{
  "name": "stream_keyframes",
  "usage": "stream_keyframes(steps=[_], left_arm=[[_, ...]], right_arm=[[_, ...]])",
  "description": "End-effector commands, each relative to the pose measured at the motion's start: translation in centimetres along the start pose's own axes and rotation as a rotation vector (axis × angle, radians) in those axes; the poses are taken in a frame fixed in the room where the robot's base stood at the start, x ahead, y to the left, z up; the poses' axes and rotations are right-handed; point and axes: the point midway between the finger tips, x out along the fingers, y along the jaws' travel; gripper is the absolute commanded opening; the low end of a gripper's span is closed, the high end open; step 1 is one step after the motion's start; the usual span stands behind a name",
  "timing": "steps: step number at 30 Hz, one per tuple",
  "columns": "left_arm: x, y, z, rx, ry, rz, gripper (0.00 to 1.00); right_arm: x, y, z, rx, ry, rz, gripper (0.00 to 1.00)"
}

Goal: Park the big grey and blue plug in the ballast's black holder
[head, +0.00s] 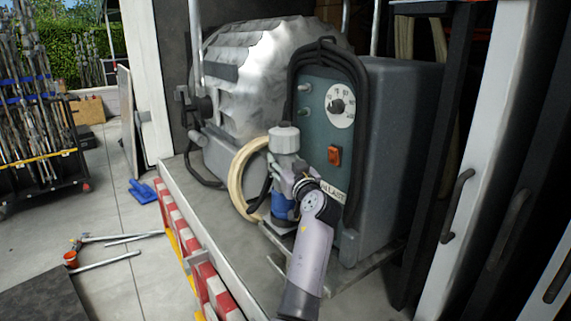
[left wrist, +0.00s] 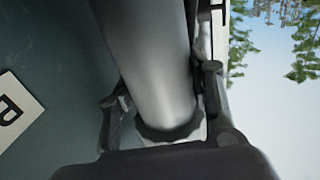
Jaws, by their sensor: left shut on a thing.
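The big plug (head: 284,139) stands upright in front of the ballast, with a grey cap and grey body above a blue lower part (head: 284,207). My left gripper (head: 288,178) is shut around its grey middle. In the left wrist view the smooth grey plug body (left wrist: 150,60) lies between my two black fingers. The ballast (head: 310,140) is a grey box with a teal front, a dial and a red switch. A dark piece at the plug's foot, low on the ballast front, looks like the holder; I cannot tell whether the plug is seated in it. My right gripper is out of view.
A black cable hangs over the ballast front. A coiled cream hose (head: 238,182) is left of the plug. A large silver lamp housing (head: 250,75) stands behind. The truck bed's edge has red and white blocks (head: 185,230). White door posts stand at right.

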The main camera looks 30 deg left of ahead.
Motion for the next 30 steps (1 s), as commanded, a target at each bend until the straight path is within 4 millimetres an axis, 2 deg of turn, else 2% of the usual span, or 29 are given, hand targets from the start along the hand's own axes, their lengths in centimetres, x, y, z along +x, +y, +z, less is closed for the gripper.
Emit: stream_keyframes(steps=[3, 21, 22, 30], left_arm=[[0.1, -0.3, 0.8, 0.009, -0.01, -0.008, 0.0], [0.0, -0.2, 1.3, 0.007, -0.004, -0.007, 0.0], [0.0, -0.2, 1.2, 0.007, -0.003, -0.007, 0.48], [0.0, -0.2, 1.2, 0.005, -0.004, -0.005, 0.66]], right_arm=[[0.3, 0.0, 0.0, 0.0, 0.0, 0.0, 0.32], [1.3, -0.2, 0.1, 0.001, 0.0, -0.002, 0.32], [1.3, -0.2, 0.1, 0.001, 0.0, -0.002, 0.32], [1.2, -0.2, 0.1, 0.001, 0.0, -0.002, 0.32]])
